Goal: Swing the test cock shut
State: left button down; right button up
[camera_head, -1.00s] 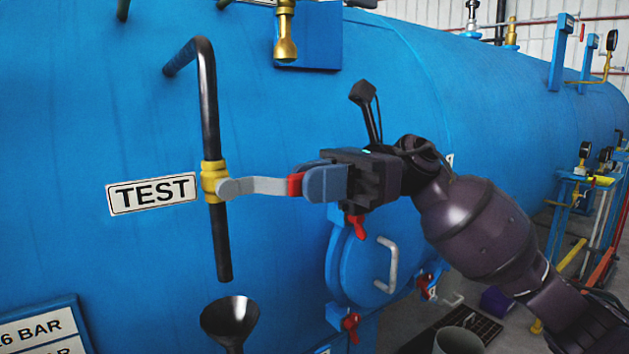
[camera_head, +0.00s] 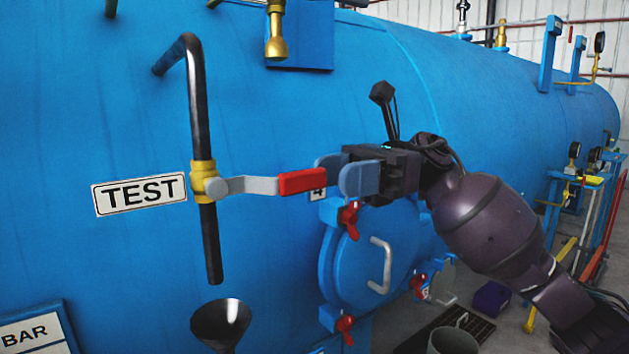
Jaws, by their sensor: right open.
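The test cock (camera_head: 203,182) is a yellow brass valve on a black vertical pipe, beside a white TEST label (camera_head: 139,194). Its grey lever (camera_head: 250,186) points right, about level and across the pipe, and ends in a red grip (camera_head: 302,182). My right gripper (camera_head: 342,178) is open just to the right of the red grip's end. Its two blue-grey fingers appear apart, with nothing seen between them. My left gripper is not in view.
A black funnel (camera_head: 221,322) sits below the pipe's open end. A round blue hatch (camera_head: 372,250) with a grey handle and red wing nuts is below my right gripper. A brass fitting (camera_head: 276,38) hangs above.

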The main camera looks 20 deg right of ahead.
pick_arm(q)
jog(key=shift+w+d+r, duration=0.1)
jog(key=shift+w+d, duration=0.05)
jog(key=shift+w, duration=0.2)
pick_arm(e)
jog(key=shift+v, duration=2.8)
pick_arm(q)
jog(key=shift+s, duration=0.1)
